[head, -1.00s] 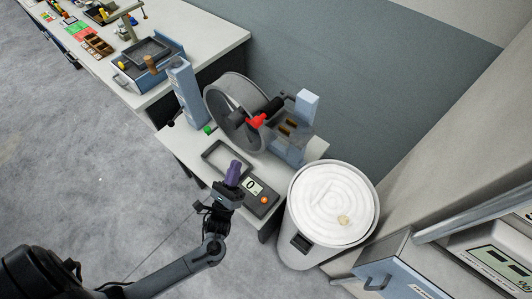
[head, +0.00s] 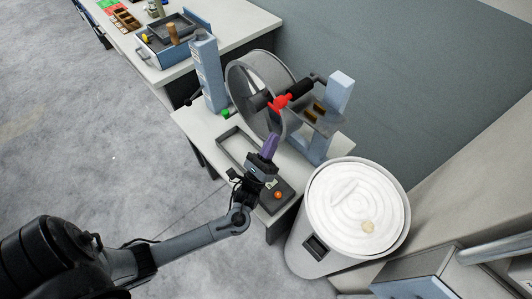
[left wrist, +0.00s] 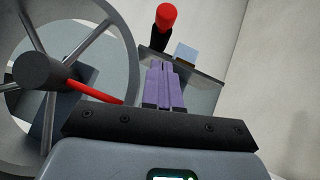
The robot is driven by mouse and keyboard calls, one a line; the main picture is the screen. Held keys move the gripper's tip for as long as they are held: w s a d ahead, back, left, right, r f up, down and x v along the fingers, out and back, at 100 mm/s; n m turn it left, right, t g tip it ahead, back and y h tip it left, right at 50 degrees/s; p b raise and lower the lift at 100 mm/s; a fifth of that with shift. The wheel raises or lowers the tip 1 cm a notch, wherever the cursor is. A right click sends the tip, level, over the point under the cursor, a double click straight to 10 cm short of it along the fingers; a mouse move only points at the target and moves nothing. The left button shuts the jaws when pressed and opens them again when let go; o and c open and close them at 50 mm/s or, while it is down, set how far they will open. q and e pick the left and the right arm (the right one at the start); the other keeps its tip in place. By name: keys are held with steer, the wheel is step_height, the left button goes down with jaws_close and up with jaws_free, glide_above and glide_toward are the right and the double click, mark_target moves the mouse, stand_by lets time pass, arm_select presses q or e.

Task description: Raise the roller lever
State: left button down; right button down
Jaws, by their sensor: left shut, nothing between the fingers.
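A red-ended black cylinder, which looks like the roller lever (head: 281,101), sits beside a large grey spoked wheel (head: 241,92) on the machine. In the left wrist view its red end (left wrist: 166,16) shows above my fingertips. That view also shows a thin red rod (left wrist: 88,90) running from the wheel's dark hub down to the right; I cannot tell whether it is part of the lever. My left gripper (head: 270,147) has purple fingers. They are shut, empty and pointing up toward the machine, apparently short of the red end. My right gripper is out of view.
The machine stands on a pale bench (head: 187,121) with a blue-grey column (head: 206,75) and a grey tray frame (head: 229,137). A dark box with an orange button (head: 278,195) lies below the gripper. A white-filled drum (head: 320,262) stands at right.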

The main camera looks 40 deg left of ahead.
arm_select(q)
step_height(320, 180, up, 6)
steer(key=w+a, duration=0.1)
steer(key=w, duration=0.2)
steer(key=shift+a+r+p, duration=0.2)
steer(key=shift+r+p, duration=0.05)
steer(key=shift+p, duration=0.15)
steer(key=shift+s, duration=0.1)
